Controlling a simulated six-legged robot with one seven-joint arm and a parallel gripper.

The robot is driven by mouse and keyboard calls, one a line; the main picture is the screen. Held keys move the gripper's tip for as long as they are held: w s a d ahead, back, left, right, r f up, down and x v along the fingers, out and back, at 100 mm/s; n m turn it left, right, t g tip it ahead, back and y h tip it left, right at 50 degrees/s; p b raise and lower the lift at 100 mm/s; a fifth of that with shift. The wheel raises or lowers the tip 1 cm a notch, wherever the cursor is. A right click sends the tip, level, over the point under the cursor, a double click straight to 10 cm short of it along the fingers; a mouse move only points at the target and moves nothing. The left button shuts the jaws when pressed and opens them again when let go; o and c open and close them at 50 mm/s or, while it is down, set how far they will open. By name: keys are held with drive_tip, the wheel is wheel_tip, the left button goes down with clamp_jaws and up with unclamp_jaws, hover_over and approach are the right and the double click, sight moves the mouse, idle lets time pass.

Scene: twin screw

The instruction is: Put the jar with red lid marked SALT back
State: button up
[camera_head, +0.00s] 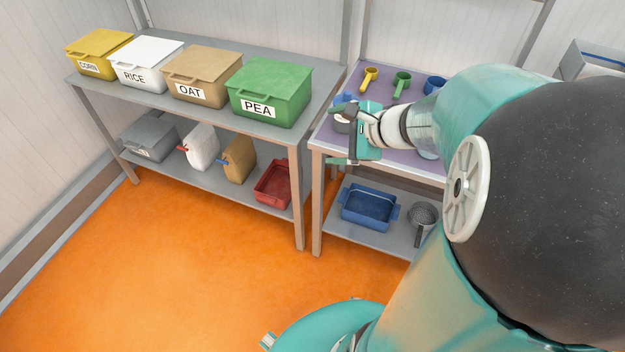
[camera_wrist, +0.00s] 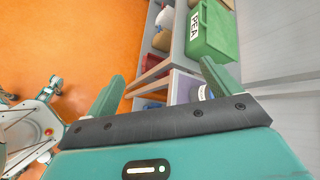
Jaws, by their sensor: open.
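I cannot make out a jar with a red lid marked SALT in either view. My gripper (camera_head: 340,136) is open over the left front edge of the purple-topped table (camera_head: 435,166). A pale round item (camera_head: 342,125) shows partly beside the upper finger in the head view; the gripper hides much of it, and I cannot tell what it is. In the wrist view the open fingers of my gripper (camera_wrist: 162,76) are spread wide. A small white labelled item (camera_wrist: 203,93) shows partly behind the right finger; its marking is unreadable.
The yellow CORN (camera_head: 96,68), white RICE (camera_head: 145,76), tan OAT (camera_head: 199,92) and green PEA (camera_head: 268,107) boxes stand on the left shelf unit. Yellow (camera_head: 369,78) and green (camera_head: 401,84) scoops lie on the table. Below are a blue tray (camera_head: 369,207) and a strainer (camera_head: 422,214).

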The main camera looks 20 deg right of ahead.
drive_tip(key=s+a+r+n+g, duration=0.35)
drive_tip(key=s+a+n, duration=0.45)
drive_tip(key=a+n, duration=0.35)
drive_tip(key=s+a+r+n+h, duration=0.1)
drive_tip(key=s+r+n+h, duration=0.1)
drive_tip(key=s+n+h, duration=0.3)
drive_tip(key=s+n, duration=0.1)
drive_tip(key=n, duration=0.3)
drive_tip(key=shift+r, duration=0.3)
drive_tip(key=shift+s+a+g, duration=0.1)
drive_tip(key=shift+s+g, duration=0.05)
drive_tip(key=shift+g, duration=0.1)
